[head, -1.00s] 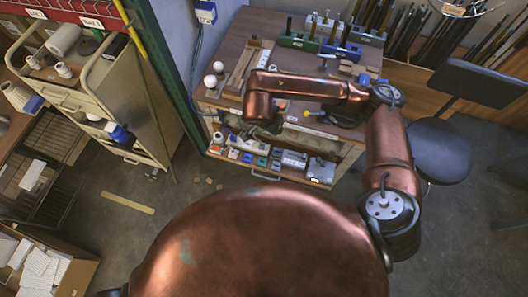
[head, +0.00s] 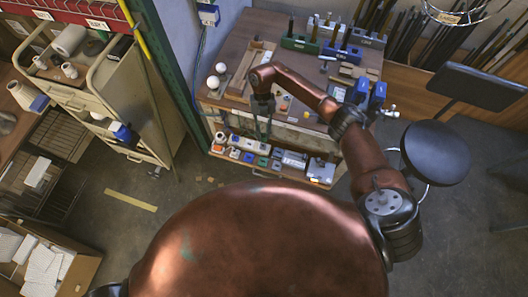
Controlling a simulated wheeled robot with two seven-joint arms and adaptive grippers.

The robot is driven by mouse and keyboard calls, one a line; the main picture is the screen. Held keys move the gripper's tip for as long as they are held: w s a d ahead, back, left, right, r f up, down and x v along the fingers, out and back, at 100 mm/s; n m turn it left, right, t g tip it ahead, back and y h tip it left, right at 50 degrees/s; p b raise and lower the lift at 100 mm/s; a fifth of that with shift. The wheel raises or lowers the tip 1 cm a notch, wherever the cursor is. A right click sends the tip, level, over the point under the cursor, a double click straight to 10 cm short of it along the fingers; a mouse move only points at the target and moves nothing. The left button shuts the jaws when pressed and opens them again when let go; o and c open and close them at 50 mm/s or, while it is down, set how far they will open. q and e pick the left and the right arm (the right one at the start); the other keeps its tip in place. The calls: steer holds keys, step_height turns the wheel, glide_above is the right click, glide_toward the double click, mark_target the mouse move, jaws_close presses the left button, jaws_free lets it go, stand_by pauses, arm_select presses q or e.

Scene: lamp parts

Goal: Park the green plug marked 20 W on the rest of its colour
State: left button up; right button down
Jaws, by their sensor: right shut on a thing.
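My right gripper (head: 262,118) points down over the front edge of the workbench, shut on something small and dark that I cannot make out. I cannot read any 20 W mark, and I cannot tell whether the green plug is what it holds. A green block (head: 299,44) with several upright dark handles stands at the back of the bench, behind and to the right of the gripper. I cannot tell whether it is the green rest. Several small coloured pieces (head: 262,161) lie on the low shelf under the bench top, below the gripper. My left gripper is out of view.
The workbench (head: 222,72) also bears a blue block (head: 343,53), a pale block (head: 325,25), white balls (head: 212,82) and blue upright parts (head: 378,95) at its right. A stool (head: 436,152) stands to the right. A cream cart (head: 140,95) stands to the left.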

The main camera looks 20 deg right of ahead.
steer(key=f+m+t+y+b, duration=0.1)
steer(key=f+m+t, duration=0.1)
steer(key=f+m, duration=0.4)
steer(key=s+f+m+t+b, duration=0.1)
steer(key=f+m+t, duration=0.1)
steer(key=f+m, duration=0.5)
steer(key=s+f+m+t+y+b, duration=0.1)
steer(key=f+m+t+b, duration=0.1)
steer(key=f+m, duration=0.4)
steer(key=shift+s+a+f+m+t+y, duration=0.15)
steer(key=shift+m+t, duration=0.05)
steer(key=shift+m, duration=0.65)
steer(key=shift+s+a+f+m+t+y, duration=0.1)
steer(key=shift+a+f+m+t+y, duration=0.1)
steer(key=shift+m, duration=0.65)
steer(key=shift+r, duration=0.1)
steer(key=c, duration=2.4)
jaws_free()
jaws_close()
steer(key=shift+p, duration=0.9)
steer(key=shift+f, duration=0.6)
steer(key=shift+f+p, duration=0.3)
steer(key=shift+f, duration=0.05)
